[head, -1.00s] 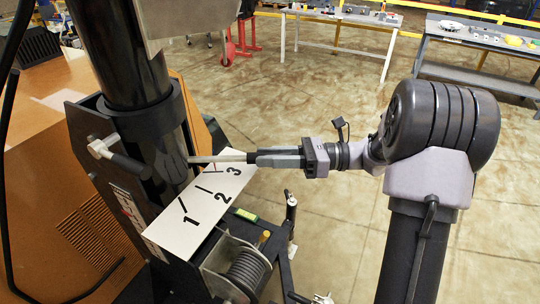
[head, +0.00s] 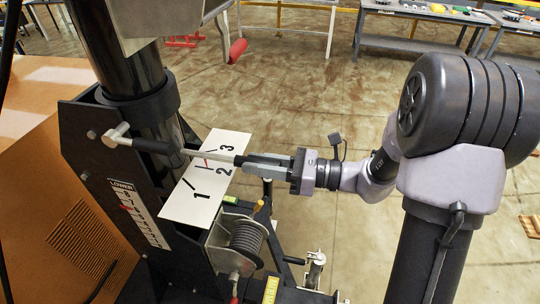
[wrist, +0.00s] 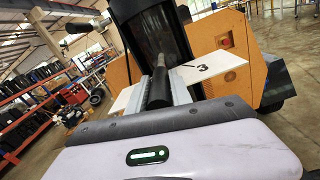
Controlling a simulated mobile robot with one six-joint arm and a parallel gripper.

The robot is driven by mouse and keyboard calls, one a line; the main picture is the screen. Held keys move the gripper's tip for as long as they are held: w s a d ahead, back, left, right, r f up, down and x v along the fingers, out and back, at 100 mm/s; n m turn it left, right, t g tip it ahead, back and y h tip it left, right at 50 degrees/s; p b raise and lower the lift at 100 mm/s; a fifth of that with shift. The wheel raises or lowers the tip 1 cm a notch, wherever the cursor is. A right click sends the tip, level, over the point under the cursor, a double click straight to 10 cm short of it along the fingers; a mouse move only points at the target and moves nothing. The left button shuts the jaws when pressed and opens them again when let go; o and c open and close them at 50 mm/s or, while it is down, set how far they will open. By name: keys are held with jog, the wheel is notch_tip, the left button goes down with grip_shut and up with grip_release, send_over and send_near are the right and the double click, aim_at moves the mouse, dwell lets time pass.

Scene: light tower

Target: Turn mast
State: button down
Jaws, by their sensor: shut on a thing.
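The mast is a thick black upright tube (head: 128,70) with a dark collar at the left. A thin pale bar (head: 208,154) reaches out from it over a white plate (head: 182,209) marked 1, 2 and 3. My gripper (head: 243,160) is shut on the black grip at the bar's outer end. In the wrist view the black grip (wrist: 160,86) lies between the fingers, pointing at the mast.
A cable winch (head: 246,238) stands below the plate. Tables with small parts (head: 430,14) stand far back.

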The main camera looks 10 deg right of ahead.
jog(key=shift+r, duration=0.1)
dwell(0.4)
jog(key=c, duration=1.2)
grip_release()
jog(key=shift+a, duration=0.1)
jog(key=shift+s, duration=0.1)
jog(key=p+v, duration=0.1)
jog(key=v, duration=1.6)
jog(key=shift+s, duration=0.2)
